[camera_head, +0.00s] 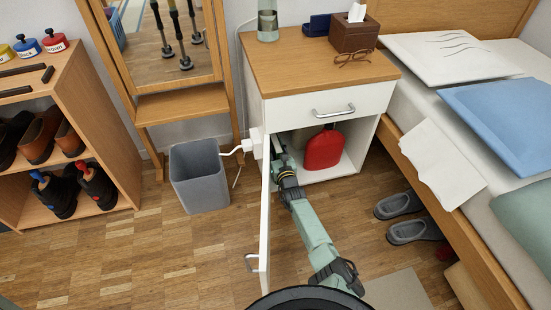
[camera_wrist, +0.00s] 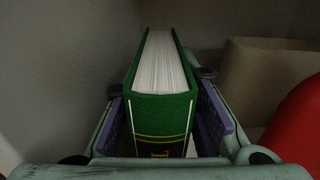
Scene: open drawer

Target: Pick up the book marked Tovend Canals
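A green book (camera_wrist: 163,108) with white pages stands upright in the wrist view. Its spine faces me, with gold lines and the top of some lettering. The rest of the title is hidden by my gripper's body, so I cannot read it. My gripper's (camera_wrist: 162,85) purple-padded fingers stand on both sides of the book, with narrow gaps that look open. In the head view, my arm reaches past the open door into the left part of the nightstand (camera_head: 359,101). The book is not visible there.
The white cabinet door (camera_head: 265,210) stands open left of my arm. A red rounded object (camera_head: 323,149) is inside the cabinet on the right. The drawer above it is shut. A grey bin (camera_head: 200,178) stands left, and slippers (camera_head: 415,230) lie right.

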